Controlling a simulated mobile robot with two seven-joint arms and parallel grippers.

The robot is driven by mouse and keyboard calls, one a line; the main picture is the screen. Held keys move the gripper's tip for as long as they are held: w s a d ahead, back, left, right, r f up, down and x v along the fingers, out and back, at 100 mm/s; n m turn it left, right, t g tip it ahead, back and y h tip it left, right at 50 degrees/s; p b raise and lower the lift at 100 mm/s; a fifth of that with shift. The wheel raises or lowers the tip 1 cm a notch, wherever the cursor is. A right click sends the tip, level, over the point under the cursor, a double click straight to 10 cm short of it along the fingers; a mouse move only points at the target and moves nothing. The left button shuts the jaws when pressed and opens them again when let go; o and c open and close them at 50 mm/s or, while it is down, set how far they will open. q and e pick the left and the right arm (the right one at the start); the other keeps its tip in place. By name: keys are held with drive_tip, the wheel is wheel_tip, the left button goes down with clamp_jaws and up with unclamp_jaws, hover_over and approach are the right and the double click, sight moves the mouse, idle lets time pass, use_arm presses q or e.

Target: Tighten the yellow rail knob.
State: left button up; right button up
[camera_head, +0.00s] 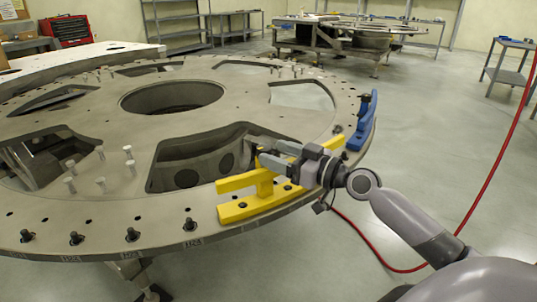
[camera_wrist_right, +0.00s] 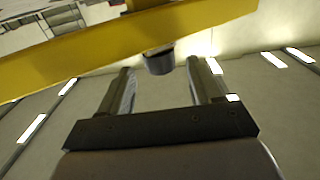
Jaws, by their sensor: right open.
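The yellow rail (camera_head: 235,184) is bolted to the near right rim of the large round plate (camera_head: 130,215). In the right wrist view the yellow rail (camera_wrist_right: 100,45) crosses the top, tilted. A dark round knob (camera_wrist_right: 158,62) hangs at its edge. My right gripper (camera_head: 270,153) reaches over the rail from the right. Its fingers are open, one on each side of the knob in the right wrist view (camera_wrist_right: 160,80), with gaps on both sides. In the head view the gripper and rail largely hide the knob. My left gripper is out of view.
A blue rail (camera_head: 364,125) stands on the rim behind my right gripper. Upright pegs and dark bolts dot the plate, and it has large cut-outs. A red hose (camera_head: 490,175) runs along the floor at right. The floor right of the plate is mostly clear.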

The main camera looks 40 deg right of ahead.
sight(271, 152)
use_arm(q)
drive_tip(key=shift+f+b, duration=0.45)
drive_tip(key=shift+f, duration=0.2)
use_arm(e)
drive_tip(key=shift+v, duration=1.55)
